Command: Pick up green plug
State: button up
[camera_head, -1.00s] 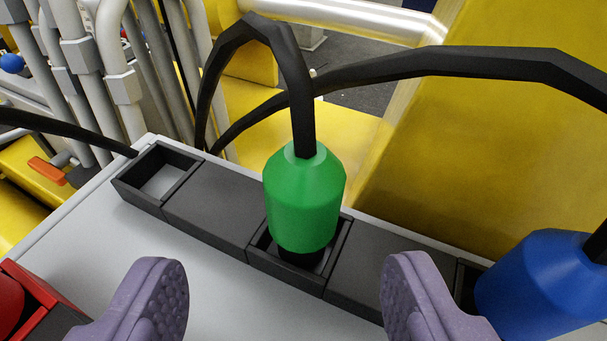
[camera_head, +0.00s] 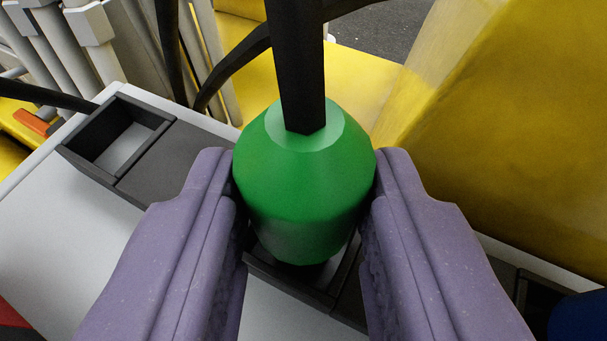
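The green plug (camera_head: 304,190) stands upright in the middle of the view, with a black cable rising from its top. Its lower end is at a square opening in the dark socket strip (camera_head: 165,165); how deep it sits there is hidden. My gripper (camera_head: 304,200) has one purple finger on each side of the plug. Both fingers are closed in against its sides, and their inner pads are mostly hidden.
An empty square socket (camera_head: 122,140) lies to the left in the strip, on a white surface (camera_head: 60,220). A blue plug (camera_head: 580,318) is at the lower right. Black cables and grey pipes (camera_head: 95,30) are behind, with a yellow panel (camera_head: 510,130) at right.

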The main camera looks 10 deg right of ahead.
jog(key=shift+c, duration=0.8)
notch_tip(320, 180, up, 10)
jog(key=p, duration=0.1)
jog(key=shift+f, duration=0.1)
